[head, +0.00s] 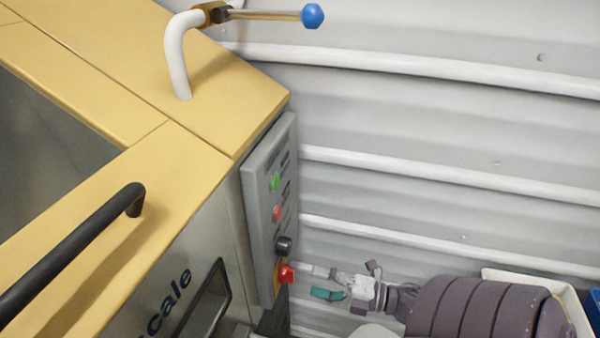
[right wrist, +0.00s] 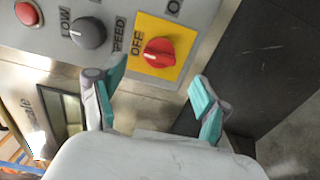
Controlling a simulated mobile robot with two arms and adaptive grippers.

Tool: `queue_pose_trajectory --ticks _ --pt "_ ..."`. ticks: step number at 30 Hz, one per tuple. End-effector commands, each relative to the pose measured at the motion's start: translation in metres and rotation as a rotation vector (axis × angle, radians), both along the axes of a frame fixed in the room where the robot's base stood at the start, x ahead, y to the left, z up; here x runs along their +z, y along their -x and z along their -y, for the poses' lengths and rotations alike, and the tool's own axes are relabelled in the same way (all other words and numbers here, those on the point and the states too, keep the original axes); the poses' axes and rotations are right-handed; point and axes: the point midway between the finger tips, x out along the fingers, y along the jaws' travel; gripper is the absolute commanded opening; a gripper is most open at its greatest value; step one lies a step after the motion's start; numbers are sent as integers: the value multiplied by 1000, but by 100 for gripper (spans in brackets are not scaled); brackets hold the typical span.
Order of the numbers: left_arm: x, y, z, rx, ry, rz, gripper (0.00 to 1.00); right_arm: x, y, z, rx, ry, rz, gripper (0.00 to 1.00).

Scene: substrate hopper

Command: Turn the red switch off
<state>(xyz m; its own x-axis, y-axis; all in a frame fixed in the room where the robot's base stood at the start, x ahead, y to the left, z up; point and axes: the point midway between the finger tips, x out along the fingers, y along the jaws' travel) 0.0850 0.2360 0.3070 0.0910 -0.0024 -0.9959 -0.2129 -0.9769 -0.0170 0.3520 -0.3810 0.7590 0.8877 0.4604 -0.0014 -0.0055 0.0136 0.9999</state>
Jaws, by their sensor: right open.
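The red switch (head: 285,274) is a rotary knob on a yellow plate, low on the grey control panel (head: 256,200) at the side of the yellow hopper. In the right wrist view the red switch (right wrist: 159,53) shows with the word OFF to its left and its white mark pointing left towards it. My right gripper (head: 335,283) is beside the panel, to the right of the switch. In the right wrist view my right gripper (right wrist: 155,97) is open and empty, its teal fingertips apart, with the switch ahead between them. My left gripper is not in view.
Above the switch are a dark speed knob (head: 282,245), a red button (head: 277,213) and a green button (head: 275,183). The yellow hopper (head: 190,170) has a black handle (head: 80,250) and a white pipe (head: 177,55) with a blue-tipped lever. A corrugated wall (head: 430,130) stands behind.

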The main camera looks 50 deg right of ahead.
Motion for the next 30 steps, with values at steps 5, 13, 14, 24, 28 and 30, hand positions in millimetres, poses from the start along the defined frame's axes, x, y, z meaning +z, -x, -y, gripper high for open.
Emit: queue_pose_trajectory --ticks 5,13,14,24,28,30 --pt "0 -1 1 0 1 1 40 -1 32 17 -1 1 -3 75" --pt "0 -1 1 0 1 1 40 0 52 27 1 1 0 75" --pt "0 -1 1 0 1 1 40 0 52 27 1 1 0 75" --pt "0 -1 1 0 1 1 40 0 52 27 1 1 0 75" --pt "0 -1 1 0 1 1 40 0 52 27 1 1 0 75" --pt "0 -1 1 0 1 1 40 0 52 27 0 1 0 75"
